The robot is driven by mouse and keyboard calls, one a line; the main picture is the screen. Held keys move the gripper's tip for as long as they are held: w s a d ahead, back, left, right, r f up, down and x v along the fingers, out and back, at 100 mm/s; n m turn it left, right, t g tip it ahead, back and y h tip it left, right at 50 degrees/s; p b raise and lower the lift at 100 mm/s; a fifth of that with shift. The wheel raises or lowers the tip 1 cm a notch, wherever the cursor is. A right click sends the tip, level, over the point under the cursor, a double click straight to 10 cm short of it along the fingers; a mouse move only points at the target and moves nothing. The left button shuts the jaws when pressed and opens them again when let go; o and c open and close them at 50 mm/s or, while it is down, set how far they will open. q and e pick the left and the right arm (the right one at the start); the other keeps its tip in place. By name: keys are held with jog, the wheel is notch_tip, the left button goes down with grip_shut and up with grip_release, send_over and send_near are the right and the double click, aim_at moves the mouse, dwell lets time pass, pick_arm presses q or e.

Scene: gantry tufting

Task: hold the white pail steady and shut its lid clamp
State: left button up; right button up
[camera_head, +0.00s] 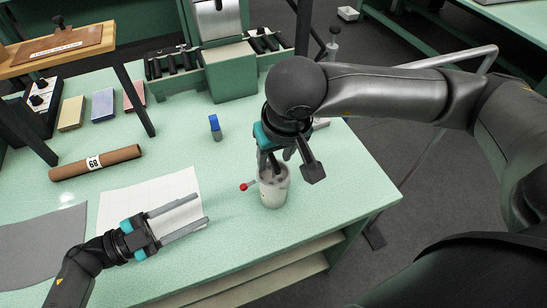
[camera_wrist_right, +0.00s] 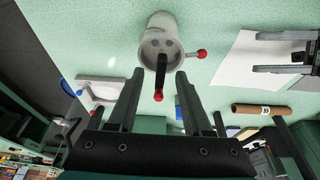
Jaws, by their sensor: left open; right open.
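The white pail (camera_head: 273,192) stands upright near the table's front right. A lever with a red knob (camera_head: 244,187) sticks out from its left side. In the right wrist view the pail (camera_wrist_right: 157,24) shows its lid, with one red knob (camera_wrist_right: 202,53) at the side and a dark handle with another red knob (camera_wrist_right: 158,96) pointing toward me. My right gripper (camera_head: 278,164) is open above the pail, its fingers on either side of that dark handle in the wrist view; contact cannot be told. My left gripper (camera_head: 202,208) is open and empty, left of the pail, over a white sheet.
The white gridded sheet (camera_head: 120,212) and a grey mat (camera_head: 35,250) lie at the left. A brown tube (camera_head: 95,163), a blue-capped bottle (camera_head: 215,127) and coloured blocks (camera_head: 103,104) lie behind. The table's right edge is close to the pail.

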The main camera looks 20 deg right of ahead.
jog(key=shift+x, duration=1.2)
jog(key=shift+c, duration=0.3)
grip_shut()
